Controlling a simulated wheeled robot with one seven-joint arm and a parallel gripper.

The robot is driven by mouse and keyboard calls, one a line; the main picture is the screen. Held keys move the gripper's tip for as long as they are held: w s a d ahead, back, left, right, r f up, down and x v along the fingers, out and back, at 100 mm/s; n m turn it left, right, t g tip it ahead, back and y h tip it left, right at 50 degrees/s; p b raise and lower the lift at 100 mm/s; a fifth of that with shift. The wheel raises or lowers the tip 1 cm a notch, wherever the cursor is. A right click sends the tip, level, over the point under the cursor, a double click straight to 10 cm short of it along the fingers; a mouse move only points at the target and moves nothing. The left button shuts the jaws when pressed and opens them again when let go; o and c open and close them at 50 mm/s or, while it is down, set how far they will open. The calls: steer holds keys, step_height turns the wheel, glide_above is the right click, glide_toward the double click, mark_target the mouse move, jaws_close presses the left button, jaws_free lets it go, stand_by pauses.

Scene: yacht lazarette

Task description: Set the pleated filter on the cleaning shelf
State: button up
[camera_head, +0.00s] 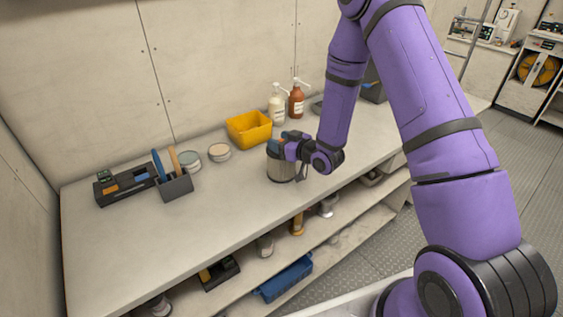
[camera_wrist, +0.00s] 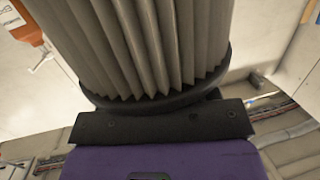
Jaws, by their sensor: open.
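The pleated filter (camera_head: 281,168) is a grey-beige cylinder with dark end rims. It stands upright on the long pale counter (camera_head: 130,240), near its middle. In the wrist view its pleats (camera_wrist: 150,45) and black rim fill the upper middle, very close to my gripper. My gripper (camera_head: 285,150) is open at the filter's upper part, with a dark finger showing on its right side. Whether the fingers touch the filter cannot be told. Open shelves (camera_head: 338,240) run below the counter; which part is the cleaning shelf is not marked.
A yellow bin (camera_head: 249,128), a cream pump bottle (camera_head: 277,105) and a brown pump bottle (camera_head: 296,100) stand behind the filter. Round tins (camera_head: 219,151), a grey tool holder (camera_head: 174,185) and a black tray (camera_head: 125,184) are left. A blue bin (camera_head: 285,279) lies below. The front counter is clear.

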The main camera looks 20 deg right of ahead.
steer(key=shift+w+a+f, duration=0.15)
steer(key=shift+w+a, duration=0.15)
steer(key=shift+w, duration=0.35)
steer(key=shift+c, duration=0.4)
jaws_close()
